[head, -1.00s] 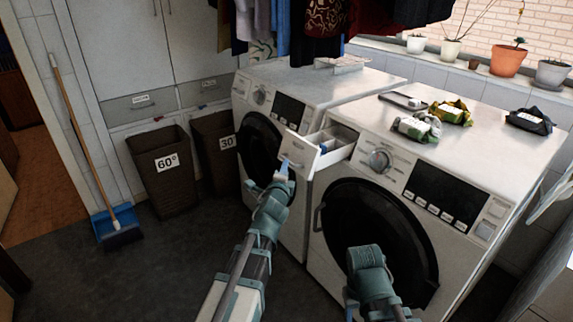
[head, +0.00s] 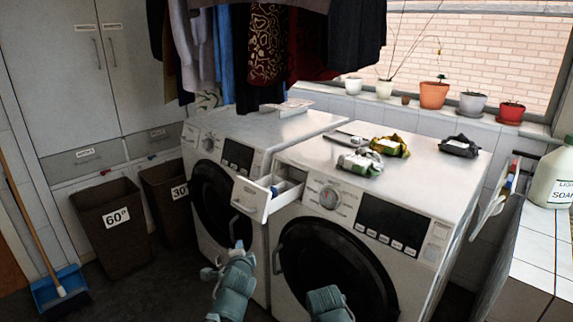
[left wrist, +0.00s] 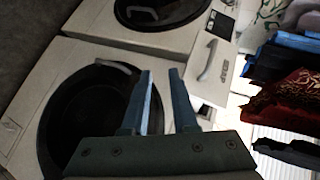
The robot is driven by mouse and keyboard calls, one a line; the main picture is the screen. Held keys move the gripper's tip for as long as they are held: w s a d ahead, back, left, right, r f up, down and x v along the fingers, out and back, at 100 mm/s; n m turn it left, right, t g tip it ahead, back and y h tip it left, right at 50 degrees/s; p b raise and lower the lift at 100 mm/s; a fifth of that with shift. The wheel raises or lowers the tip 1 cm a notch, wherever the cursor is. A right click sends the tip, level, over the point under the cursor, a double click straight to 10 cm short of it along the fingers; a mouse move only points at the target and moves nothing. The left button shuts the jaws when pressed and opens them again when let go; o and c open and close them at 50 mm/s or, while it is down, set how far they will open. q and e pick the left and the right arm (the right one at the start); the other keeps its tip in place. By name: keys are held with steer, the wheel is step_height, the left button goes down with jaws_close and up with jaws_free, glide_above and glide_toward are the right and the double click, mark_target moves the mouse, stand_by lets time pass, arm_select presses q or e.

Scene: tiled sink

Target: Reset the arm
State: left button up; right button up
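My left gripper (head: 238,246) is low in front of the two washing machines, below the pulled-out detergent drawer (head: 257,203) of the right washer (head: 432,203). In the left wrist view its two fingers (left wrist: 160,100) stand apart with nothing between them, and the drawer front (left wrist: 208,72) shows just past them. Part of my right arm (head: 326,303) shows at the bottom of the head view, in front of the right washer's round door (head: 335,270). The right gripper's fingers cannot be seen.
Small packets (head: 361,162) lie on the right washer. Clothes (head: 270,45) hang above. Two brown bins (head: 112,240) stand at the left, near a broom and blue dustpan (head: 60,290). A soap bottle (head: 552,175) stands on the tiled counter (head: 540,245) at the right.

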arm_select(q)
steer(key=s+d+f+n+g+h, duration=0.1)
steer(key=s+d+f+n+g, duration=0.5)
steer(key=s, duration=0.6)
steer(key=s+d+f+n+g+h, duration=0.1)
steer(key=s+d+f+n+g, duration=0.3)
steer(key=s+d+f+g, duration=0.6)
step_height(320, 180, up, 19)
steer(key=s+a+t+p, duration=0.1)
steer(key=a+t+p, duration=0.1)
steer(key=p, duration=1.4)
steer(key=shift+s+a+t, duration=0.25)
steer(key=shift+t, duration=0.05)
